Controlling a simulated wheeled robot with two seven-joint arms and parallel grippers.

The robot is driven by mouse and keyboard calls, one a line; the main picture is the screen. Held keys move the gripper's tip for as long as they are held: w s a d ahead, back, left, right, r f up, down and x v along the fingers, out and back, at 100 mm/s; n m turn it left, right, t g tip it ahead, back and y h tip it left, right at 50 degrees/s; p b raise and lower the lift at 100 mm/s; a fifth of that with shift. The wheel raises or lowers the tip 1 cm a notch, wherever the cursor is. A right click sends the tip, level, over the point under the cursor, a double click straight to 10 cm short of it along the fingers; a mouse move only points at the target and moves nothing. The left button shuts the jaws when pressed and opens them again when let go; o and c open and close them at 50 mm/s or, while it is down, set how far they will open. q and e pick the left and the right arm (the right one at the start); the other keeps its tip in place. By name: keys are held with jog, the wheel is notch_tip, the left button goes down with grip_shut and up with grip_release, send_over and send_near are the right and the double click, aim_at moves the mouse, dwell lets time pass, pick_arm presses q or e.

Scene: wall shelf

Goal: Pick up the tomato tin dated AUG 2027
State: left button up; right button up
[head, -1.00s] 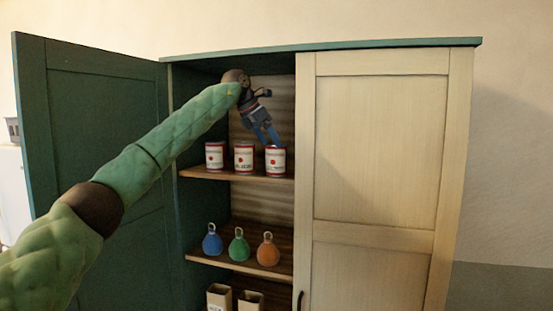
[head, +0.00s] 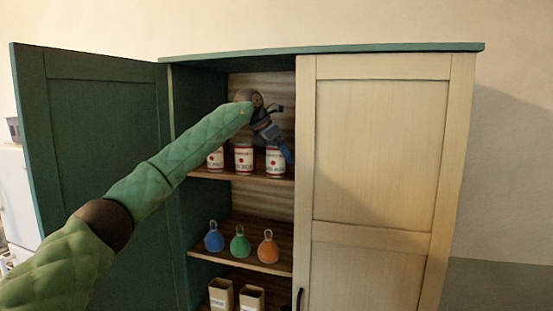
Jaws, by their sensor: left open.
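Three white tins with red bands and a red mark stand in a row on the upper shelf: a left tin (head: 216,160), a middle tin (head: 243,160) and a right tin (head: 274,164). Their small print is too blurred to read, so I cannot tell which is dated AUG 2027. My left gripper (head: 287,153) is open and points down at the right tin, its blue fingers overlapping that tin's upper right side. I cannot tell whether it touches the tin. My forearm partly covers the left tin. My right gripper is not in view.
The upper shelf (head: 225,175) is in the open left half of the cabinet. The right door (head: 380,150) is shut close beside the right tin; the left door (head: 100,130) stands open. Blue, green and orange flasks (head: 268,248) stand on the shelf below, with boxes (head: 251,298) under them.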

pick_arm(q)
jog(key=c, duration=1.4)
jog(key=shift+o, duration=0.2)
